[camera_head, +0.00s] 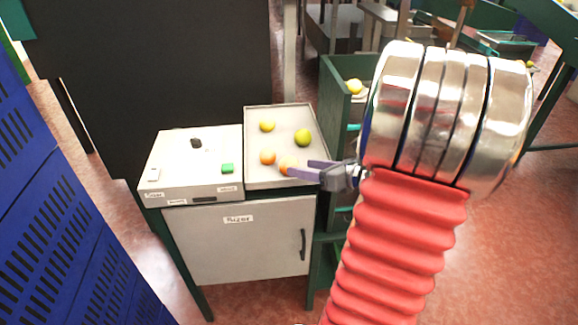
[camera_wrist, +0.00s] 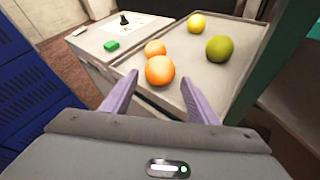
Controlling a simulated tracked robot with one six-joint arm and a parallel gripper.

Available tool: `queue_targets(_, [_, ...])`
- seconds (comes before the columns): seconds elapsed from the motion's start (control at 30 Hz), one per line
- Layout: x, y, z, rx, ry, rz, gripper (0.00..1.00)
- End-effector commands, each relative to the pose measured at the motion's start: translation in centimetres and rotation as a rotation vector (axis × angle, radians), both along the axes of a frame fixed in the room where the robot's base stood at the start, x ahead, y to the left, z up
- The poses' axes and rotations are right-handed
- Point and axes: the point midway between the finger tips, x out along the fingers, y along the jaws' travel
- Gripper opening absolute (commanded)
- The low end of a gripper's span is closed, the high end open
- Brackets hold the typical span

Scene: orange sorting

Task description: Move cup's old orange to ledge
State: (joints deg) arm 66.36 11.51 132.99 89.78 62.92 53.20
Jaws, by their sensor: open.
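My gripper (camera_head: 299,169) is open and empty at the near right corner of a pale tray (camera_head: 280,109). An orange (camera_head: 288,163) is just ahead of its fingertips; in the wrist view this orange (camera_wrist: 160,70) shows between and slightly beyond the spread fingers (camera_wrist: 160,88). I cannot tell whether they touch it. A second orange (camera_head: 267,157) lies beside it, farther off in the wrist view (camera_wrist: 155,48). A yellow fruit (camera_head: 267,126) and a green fruit (camera_head: 303,137) lie farther back in the tray. I cannot make out a cup or a named ledge.
Left of the tray is a white box top (camera_head: 200,160) with a green block (camera_head: 227,168) and a small black object (camera_head: 195,143). A green shelf unit (camera_head: 335,100) on the right bears a yellow fruit (camera_head: 354,86). Blue crates (camera_head: 50,200) stand at the left.

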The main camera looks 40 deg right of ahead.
Motion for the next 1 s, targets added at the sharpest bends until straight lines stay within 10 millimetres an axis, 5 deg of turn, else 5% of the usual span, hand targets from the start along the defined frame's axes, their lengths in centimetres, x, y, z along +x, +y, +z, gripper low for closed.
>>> queue_targets(0.33, [0.6,0.1,-0.3,0.002,0.000,0.001,0.54])
queue_targets(0.7, [4.4,0.6,-1.8,0.001,0.000,0.001,0.54])
queue_targets(1.0, [4.7,0.5,-2.0,0.000,0.000,-0.002,0.54])
